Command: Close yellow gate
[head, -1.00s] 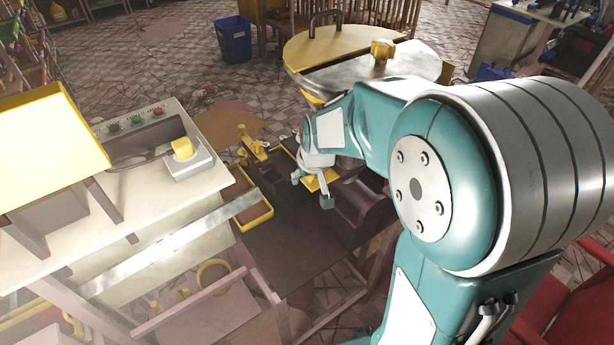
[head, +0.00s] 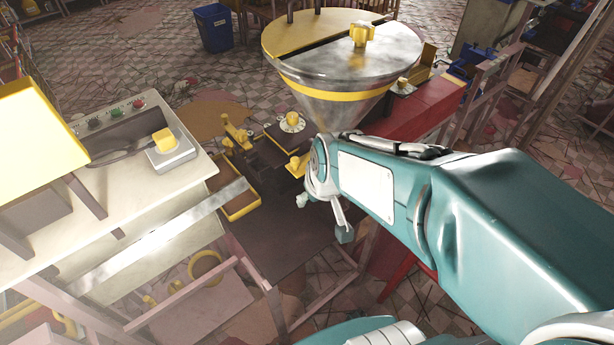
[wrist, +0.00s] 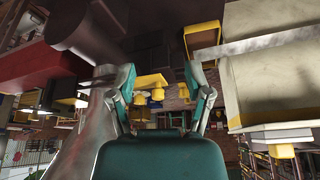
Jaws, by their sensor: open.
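My gripper (head: 324,216) is open and empty above the dark machine bed (head: 285,240), below and right of the yellow parts. A small yellow plate with a knob (head: 297,166) stands close to the gripper's upper left side. I cannot tell for certain which yellow part is the gate. Another yellow bracket (head: 236,138) sits at the bed's far left end. In the wrist view, a yellow part with knobs (wrist: 151,82) shows between my open fingers (wrist: 160,76), beyond them. I see no contact with it.
A metal hopper (head: 335,90) with a yellow band stands behind the gripper. A yellow-rimmed tray (head: 240,211) and a control counter (head: 110,245) lie to the left. A red bench (head: 425,112) is at the right. A blue bin (head: 213,28) stands on the floor behind.

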